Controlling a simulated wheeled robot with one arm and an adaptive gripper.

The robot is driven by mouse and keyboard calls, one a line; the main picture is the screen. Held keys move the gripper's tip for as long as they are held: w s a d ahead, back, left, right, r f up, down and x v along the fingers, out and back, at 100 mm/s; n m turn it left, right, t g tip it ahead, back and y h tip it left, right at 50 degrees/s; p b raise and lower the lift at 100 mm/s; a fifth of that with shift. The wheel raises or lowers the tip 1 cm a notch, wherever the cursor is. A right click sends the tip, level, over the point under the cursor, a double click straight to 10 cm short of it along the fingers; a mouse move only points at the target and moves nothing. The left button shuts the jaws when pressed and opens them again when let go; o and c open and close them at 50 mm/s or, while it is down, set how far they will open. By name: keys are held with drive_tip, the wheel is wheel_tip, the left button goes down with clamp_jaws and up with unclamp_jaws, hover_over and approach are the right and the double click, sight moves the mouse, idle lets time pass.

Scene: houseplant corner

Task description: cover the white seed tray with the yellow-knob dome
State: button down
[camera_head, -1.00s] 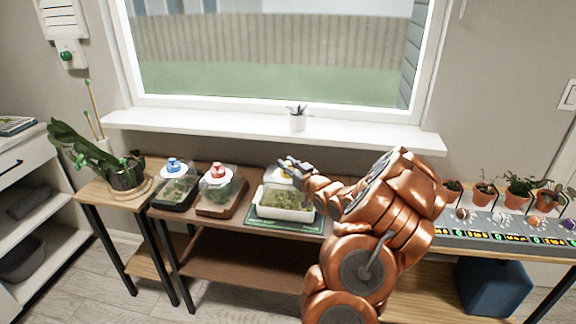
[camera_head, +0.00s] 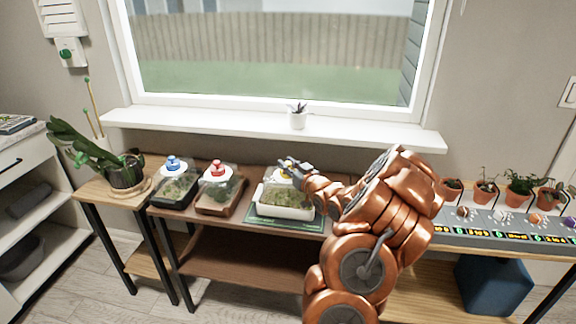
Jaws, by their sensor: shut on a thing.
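The white seed tray (camera_head: 284,212) with green seedlings stands on a dark green mat (camera_head: 257,223) on the brown table. The clear dome with the yellow knob (camera_head: 287,174) is at the tray, and its see-through wall shows faintly over the seedlings. My gripper (camera_head: 287,165) is shut on the yellow knob from above. My gripper and arm hide part of the knob and the tray's right side. I cannot tell whether the dome's rim rests on the tray.
To the left stand a black tray (camera_head: 165,202) under a blue-knob dome (camera_head: 173,164) and a brown tray (camera_head: 212,209) under a red-knob dome (camera_head: 217,168). The windowsill (camera_head: 200,125) runs behind. Small potted plants (camera_head: 485,190) stand at right.

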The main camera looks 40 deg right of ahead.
drive_tip(key=shift+f+b, duration=0.7)
drive_tip(key=shift+f, duration=0.25)
idle(0.5)
drive_tip(key=c, duration=0.9)
unclamp_jaws()
drive_tip(key=shift+o, duration=0.2)
drive_tip(key=s+a, duration=0.2)
drive_tip(key=s, duration=0.9)
drive_tip(key=shift+s+a, duration=0.2)
drive_tip(key=shift+s, duration=0.2)
